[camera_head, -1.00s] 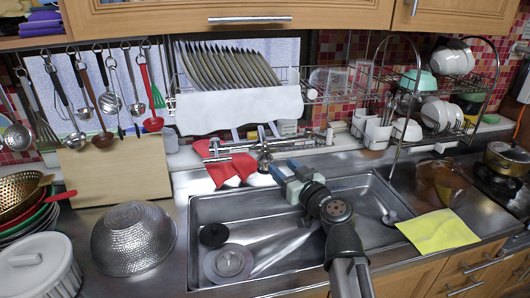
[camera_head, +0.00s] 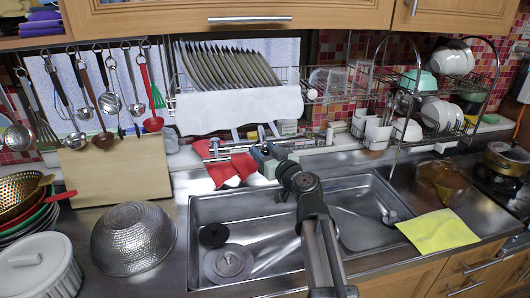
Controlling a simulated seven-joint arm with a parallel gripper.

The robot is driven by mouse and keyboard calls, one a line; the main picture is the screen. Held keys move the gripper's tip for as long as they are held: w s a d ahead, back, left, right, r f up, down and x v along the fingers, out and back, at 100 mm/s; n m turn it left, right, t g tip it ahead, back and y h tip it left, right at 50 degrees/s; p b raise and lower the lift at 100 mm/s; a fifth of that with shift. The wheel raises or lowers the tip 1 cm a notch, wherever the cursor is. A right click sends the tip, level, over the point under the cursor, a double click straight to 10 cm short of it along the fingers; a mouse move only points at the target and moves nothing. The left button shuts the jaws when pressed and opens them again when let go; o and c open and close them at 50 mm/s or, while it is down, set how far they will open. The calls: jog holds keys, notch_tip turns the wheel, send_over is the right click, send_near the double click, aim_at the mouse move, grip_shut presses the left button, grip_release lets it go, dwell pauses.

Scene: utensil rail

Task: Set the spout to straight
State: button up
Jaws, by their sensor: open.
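The metal tap (camera_head: 240,147) is on the wall behind the sink, with bars running sideways and a red-and-white cloth (camera_head: 222,168) below its left part. My gripper (camera_head: 265,153) is at the middle of the tap, over the sink's back edge, and covers part of it. The gripper is open, its fingers pointing away from the camera. Whether the fingers surround or touch the spout cannot be told. The spout's exact angle is hard to make out behind the gripper.
The steel sink (camera_head: 195,245) lies below my arm, with a round drain piece (camera_head: 229,262) inside. A hammered bowl (camera_head: 132,238) stands left, a yellow cloth (camera_head: 437,230) right. A dish rack with plates (camera_head: 230,66) hangs above the tap.

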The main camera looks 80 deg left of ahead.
grip_shut()
dwell(0.3)
jog(key=shift+w, duration=0.65)
grip_release()
jog(key=v, duration=1.4)
